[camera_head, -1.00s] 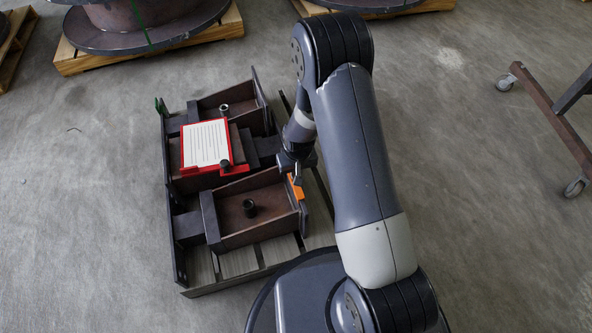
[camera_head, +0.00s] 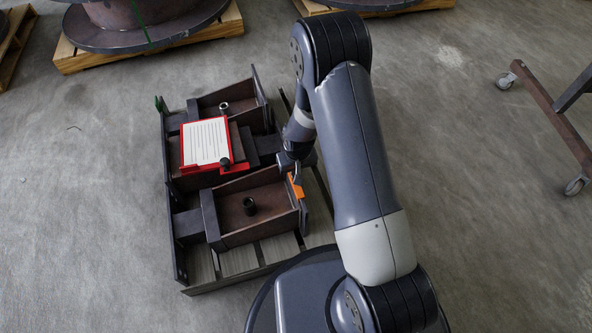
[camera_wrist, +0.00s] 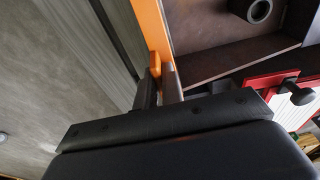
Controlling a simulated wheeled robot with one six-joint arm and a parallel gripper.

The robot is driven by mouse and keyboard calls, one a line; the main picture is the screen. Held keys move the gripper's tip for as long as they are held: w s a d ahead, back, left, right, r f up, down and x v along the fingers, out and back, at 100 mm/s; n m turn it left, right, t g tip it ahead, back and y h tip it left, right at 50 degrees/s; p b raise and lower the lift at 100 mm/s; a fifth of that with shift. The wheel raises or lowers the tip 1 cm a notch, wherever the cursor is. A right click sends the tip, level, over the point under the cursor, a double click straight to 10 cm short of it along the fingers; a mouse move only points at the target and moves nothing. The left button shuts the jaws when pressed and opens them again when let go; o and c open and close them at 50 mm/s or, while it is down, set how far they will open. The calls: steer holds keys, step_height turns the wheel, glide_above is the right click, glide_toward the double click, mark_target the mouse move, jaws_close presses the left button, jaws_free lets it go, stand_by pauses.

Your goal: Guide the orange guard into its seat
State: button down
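The orange guard (camera_head: 296,187) is a narrow strip at the right end of the near steel box (camera_head: 250,212). In the wrist view the guard (camera_wrist: 153,34) runs along the box's end edge, with a rounded tab at its lower end. My gripper (camera_wrist: 160,82) has its two fingers closed about that tab. My gripper also shows at the guard in the head view (camera_head: 296,173). The guard's seat cannot be made out clearly, and whether the guard touches the box's end is hard to tell.
A red-framed sheet (camera_head: 206,142) lies on the middle of the steelwork. A short dark tube (camera_head: 249,206) stands inside the near box, and another (camera_head: 224,108) is in the far box. The steelwork rests on a slatted pallet (camera_head: 240,262). Open floor lies to the left.

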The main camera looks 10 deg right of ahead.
steer(key=c, duration=1.7)
jaws_free()
steer(key=shift+r, duration=0.2)
steer(key=shift+s+r+p, duration=0.2)
steer(key=shift+r+p, duration=0.85)
steer(key=shift+r, duration=0.5)
steer(key=shift+o, duration=0.5)
steer(key=o, duration=0.5)
steer(key=shift+c, duration=0.2)
steer(key=shift+o, duration=0.5)
steer(key=o, duration=0.7)
steer(key=shift+o, duration=0.4)
